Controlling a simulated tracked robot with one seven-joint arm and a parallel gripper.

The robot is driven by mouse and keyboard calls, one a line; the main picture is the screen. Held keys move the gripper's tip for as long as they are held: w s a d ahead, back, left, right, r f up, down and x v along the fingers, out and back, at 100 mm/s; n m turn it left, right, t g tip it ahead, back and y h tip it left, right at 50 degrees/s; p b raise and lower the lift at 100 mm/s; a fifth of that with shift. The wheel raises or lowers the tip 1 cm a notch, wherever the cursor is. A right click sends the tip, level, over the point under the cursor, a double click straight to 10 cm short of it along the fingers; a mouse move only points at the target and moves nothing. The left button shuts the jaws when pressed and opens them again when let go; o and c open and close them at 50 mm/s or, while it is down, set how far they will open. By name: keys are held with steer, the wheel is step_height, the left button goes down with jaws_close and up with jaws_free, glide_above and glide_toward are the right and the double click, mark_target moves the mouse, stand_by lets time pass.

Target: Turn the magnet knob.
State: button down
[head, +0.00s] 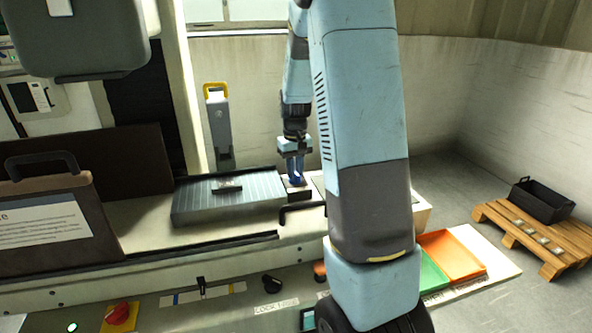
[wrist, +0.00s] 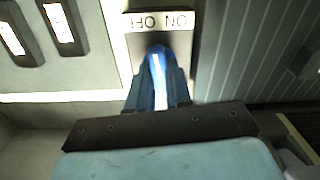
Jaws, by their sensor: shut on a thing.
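The magnet knob is blue; in the wrist view its lever (wrist: 157,62) stands between my two dark fingers, which hide its sides. It sits on a small plate with a white label (wrist: 160,21) whose letters appear upside down, ON among them. My gripper (wrist: 157,88) is shut on the knob. In the head view my gripper (head: 295,171) points down at the right end of the ribbed grey magnet block (head: 250,193). Only a little blue shows there between the fingers, so the knob's turn angle cannot be told from that view.
A grey upright tool with a yellow handle (head: 219,120) stands behind the block. A dark case (head: 50,225) is at the left. A pallet (head: 540,250) with a black bin (head: 541,201) and green and orange trays (head: 450,256) are at the right.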

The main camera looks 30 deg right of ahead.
steer(key=m, duration=0.5)
steer(key=shift+m, duration=0.3)
steer(key=m, duration=0.4)
steer(key=shift+m, duration=0.4)
steer(key=c, duration=1)
jaws_free()
steer(key=shift+c, duration=0.2)
steer(key=shift+r, duration=0.1)
step_height(320, 180, up, 14)
steer(key=shift+f, duration=0.2)
